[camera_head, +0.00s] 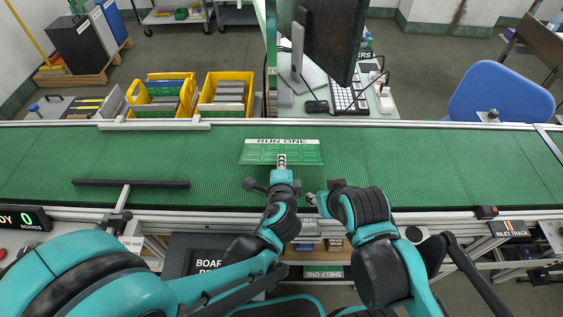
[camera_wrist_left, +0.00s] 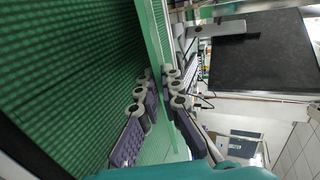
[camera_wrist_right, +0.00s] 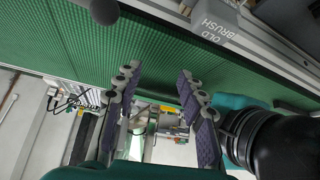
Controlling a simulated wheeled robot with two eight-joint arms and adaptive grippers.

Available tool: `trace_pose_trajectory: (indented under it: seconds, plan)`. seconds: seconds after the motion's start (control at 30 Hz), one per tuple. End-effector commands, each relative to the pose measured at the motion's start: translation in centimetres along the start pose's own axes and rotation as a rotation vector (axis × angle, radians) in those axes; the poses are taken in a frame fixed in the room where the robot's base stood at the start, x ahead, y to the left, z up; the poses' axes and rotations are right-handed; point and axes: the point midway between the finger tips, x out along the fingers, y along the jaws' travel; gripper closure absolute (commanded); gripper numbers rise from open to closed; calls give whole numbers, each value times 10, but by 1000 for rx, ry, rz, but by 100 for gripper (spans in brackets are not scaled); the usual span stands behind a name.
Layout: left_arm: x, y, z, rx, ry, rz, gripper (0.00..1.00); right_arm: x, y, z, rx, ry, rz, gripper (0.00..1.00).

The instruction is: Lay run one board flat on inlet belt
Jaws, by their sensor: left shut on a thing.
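The run one board (camera_head: 305,154) is a thin green board with a white "RUN ONE" label along its far edge. My left gripper (camera_head: 282,163) is shut on its near edge, over the middle of the green inlet belt (camera_head: 420,165). In the left wrist view the board (camera_wrist_left: 157,60) shows nearly edge-on between the fingers, beside the belt. I cannot tell whether it touches the belt. My right gripper (camera_wrist_right: 160,105) is open and empty, near the belt's front edge, right of the left gripper; its fingertips are mostly hidden in the head view.
Two yellow bins (camera_head: 163,97) (camera_head: 226,95) stand behind the belt, beside a monitor (camera_head: 330,40) and keyboard (camera_head: 349,100). A blue chair (camera_head: 500,92) is at back right. The belt's right half is clear.

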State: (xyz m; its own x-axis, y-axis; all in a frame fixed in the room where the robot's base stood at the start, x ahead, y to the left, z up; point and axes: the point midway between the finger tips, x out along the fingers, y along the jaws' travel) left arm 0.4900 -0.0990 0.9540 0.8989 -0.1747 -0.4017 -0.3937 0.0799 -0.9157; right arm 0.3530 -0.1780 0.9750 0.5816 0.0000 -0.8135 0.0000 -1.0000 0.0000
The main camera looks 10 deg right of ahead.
Motion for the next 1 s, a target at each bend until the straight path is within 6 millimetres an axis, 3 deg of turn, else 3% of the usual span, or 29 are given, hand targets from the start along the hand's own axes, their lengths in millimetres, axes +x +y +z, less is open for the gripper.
trace_pose_trajectory:
  seconds: [0.57, 0.7, 0.9, 1.0]
  plan:
    - [3, 8, 0, 0, 0, 0, 100, 7, 0, 5, 0, 0, 0, 60]
    - [3, 7, 0, 0, 0, 0, 71, 6, 0, 4, 0, 0, 0, 60]
    - [3, 7, 0, 0, 0, 0, 71, 6, 0, 4, 0, 0, 0, 60]
    - [3, 7, 0, 0, 0, 0, 46, 6, 0, 4, 0, 0, 0, 60]
